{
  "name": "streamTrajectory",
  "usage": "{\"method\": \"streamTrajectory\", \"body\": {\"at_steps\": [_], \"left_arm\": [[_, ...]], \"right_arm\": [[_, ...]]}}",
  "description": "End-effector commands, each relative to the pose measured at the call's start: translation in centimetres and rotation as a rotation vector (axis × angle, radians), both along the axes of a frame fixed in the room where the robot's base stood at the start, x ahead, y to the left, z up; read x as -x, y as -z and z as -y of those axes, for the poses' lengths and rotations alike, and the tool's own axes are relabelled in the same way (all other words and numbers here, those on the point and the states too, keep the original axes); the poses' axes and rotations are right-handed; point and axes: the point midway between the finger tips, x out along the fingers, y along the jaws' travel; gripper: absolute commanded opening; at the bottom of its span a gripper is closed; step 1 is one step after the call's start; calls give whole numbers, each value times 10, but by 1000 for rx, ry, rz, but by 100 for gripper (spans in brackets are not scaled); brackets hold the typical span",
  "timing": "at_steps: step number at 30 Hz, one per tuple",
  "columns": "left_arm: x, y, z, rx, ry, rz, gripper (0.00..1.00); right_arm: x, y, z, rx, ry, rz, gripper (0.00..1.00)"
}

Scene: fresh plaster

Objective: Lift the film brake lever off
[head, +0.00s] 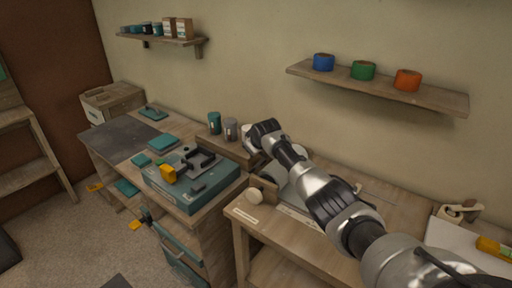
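I cannot make out for certain which part is the film brake lever. A teal case (190,195) on the left bench carries a black bracket-like fitting (200,160) and a yellow part (168,173). A pale round knob (254,196) sits at the left end of the right bench, and a whitish object behind it is mostly hidden by my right arm. My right arm reaches in from the lower right; its gripper (251,143) is by the wooden riser near the wall, small and partly hidden, its fingers unclear. My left gripper is not in view.
Two grey-teal cups (222,126) stand on the wooden riser close to my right gripper. A wall shelf (380,88) with blue, green and orange rolls hangs above. A tape dispenser (458,212) lies at right. The dark mat (122,142) is mostly clear.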

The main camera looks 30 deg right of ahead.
Motion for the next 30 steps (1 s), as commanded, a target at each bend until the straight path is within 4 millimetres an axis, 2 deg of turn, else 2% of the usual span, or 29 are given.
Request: {"method": "streamTrajectory", "body": {"at_steps": [10, 11, 15, 25, 30], "left_arm": [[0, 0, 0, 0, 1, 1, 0], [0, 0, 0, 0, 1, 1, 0], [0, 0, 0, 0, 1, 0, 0], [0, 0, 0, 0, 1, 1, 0], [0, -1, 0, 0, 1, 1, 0]], "right_arm": [[-1, 2, -4, -4, -5, 3, 0], [-1, 2, -4, -4, -5, 3, 37], [-1, 1, -3, -4, -4, 3, 55], [0, -1, -2, -2, -2, 3, 55], [7, -10, -3, -2, -3, 5, 55]]}}
